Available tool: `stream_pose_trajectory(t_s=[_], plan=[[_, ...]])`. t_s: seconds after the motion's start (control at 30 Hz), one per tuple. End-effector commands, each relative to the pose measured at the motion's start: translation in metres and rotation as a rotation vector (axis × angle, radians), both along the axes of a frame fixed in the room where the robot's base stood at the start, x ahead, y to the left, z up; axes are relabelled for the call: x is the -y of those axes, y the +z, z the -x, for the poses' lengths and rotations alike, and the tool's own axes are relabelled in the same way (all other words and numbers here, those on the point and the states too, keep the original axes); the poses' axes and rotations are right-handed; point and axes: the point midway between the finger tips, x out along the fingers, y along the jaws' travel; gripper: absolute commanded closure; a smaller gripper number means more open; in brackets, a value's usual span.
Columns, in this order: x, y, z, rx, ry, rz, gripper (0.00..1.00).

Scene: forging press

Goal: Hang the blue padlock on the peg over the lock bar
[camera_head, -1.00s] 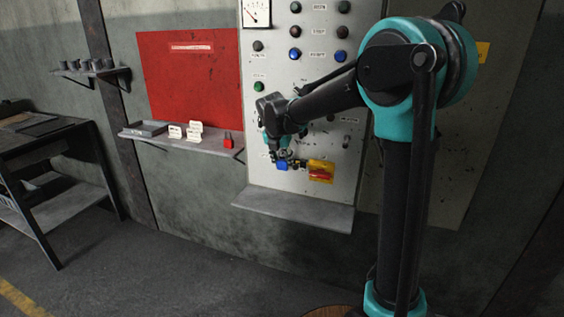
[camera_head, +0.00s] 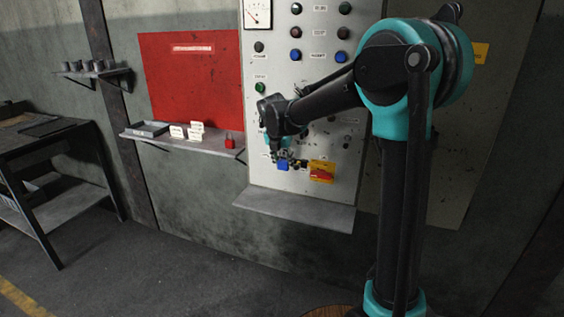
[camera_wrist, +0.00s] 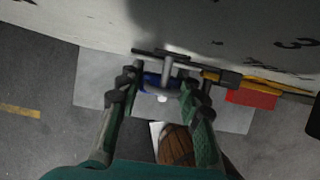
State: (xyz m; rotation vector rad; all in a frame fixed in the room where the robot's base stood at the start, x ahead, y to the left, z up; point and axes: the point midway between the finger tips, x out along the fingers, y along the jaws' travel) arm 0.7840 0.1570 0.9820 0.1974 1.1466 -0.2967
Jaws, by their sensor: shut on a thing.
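The blue padlock (camera_head: 283,165) is in my gripper (camera_head: 284,158) close to the front of the white panel. In the wrist view the padlock (camera_wrist: 160,81) sits between the two fingers of my gripper (camera_wrist: 161,88), which are shut on it. A grey bar with a peg (camera_wrist: 168,66) lies right at the padlock, and the shackle's place on it is partly hidden. I cannot tell whether the shackle is around the peg. The yellow and red switch (camera_head: 321,171) is just right of the padlock, and its red part (camera_wrist: 251,98) shows in the wrist view.
The control panel (camera_head: 300,95) carries buttons and a gauge above my gripper. A grey ledge (camera_head: 295,209) juts out below. A wall shelf (camera_head: 205,148) at left holds a tray, white tags and a red padlock (camera_head: 229,141). A dark workbench (camera_head: 48,150) stands far left.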

Motion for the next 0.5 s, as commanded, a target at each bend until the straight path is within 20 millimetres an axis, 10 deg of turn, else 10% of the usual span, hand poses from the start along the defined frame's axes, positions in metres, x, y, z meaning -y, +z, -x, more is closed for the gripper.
stream_pose_trajectory(t_s=[0.17,0.2,0.5], plan=[[0.0059,-0.0013,-0.0125,0.003,-0.013,0.000,0.96],[0.0059,-0.0014,-0.0125,0.003,-0.013,0.000,0.64],[0.0060,-0.0019,-0.0120,0.001,-0.013,-0.001,0.41]])
